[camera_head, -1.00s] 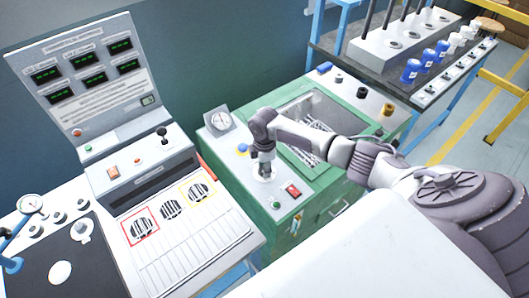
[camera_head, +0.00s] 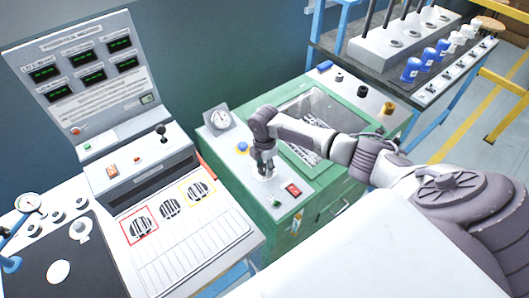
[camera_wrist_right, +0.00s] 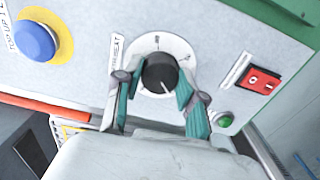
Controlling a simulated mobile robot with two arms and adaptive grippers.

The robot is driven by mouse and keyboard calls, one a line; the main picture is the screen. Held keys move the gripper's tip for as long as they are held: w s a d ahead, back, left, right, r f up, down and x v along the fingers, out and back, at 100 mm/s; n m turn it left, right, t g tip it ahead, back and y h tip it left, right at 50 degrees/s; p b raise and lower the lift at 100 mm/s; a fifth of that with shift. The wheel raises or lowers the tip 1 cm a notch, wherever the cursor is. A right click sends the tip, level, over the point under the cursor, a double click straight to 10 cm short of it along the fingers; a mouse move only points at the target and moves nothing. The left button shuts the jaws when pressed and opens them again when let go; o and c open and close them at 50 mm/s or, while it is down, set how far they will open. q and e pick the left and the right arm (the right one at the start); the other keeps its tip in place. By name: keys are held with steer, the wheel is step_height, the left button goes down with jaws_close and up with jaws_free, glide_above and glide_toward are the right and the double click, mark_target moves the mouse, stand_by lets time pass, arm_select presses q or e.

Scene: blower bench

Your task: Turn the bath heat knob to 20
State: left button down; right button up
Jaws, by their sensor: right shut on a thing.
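The bath heat knob (camera_wrist_right: 160,73) is black and round with a white pointer mark, on a white dial disc (camera_wrist_right: 152,44) on the pale top panel of the green bath unit (camera_head: 262,209). In the right wrist view, my right gripper (camera_wrist_right: 157,82) has its two teal-padded fingers on either side of the knob, shut on it. In the head view my right gripper (camera_head: 264,172) points down at the panel and hides most of the knob. The dial's numbers are too small to read. My left gripper is not in view.
A blue button on a yellow disc (camera_wrist_right: 35,40) lies left of the dial in the wrist view. A red switch (camera_wrist_right: 259,80) and a green button (camera_wrist_right: 224,119) lie to its right. A gauge (camera_head: 220,118) stands behind. The grey console (camera_head: 160,165) is at left.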

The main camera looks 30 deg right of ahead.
mark_target(264, 167)
steer(key=shift+w+r, duration=0.1)
steer(key=o, duration=1.1)
steer(key=shift+o, duration=0.2)
step_height(264, 167, up, 12)
steer(key=shift+a, duration=0.1)
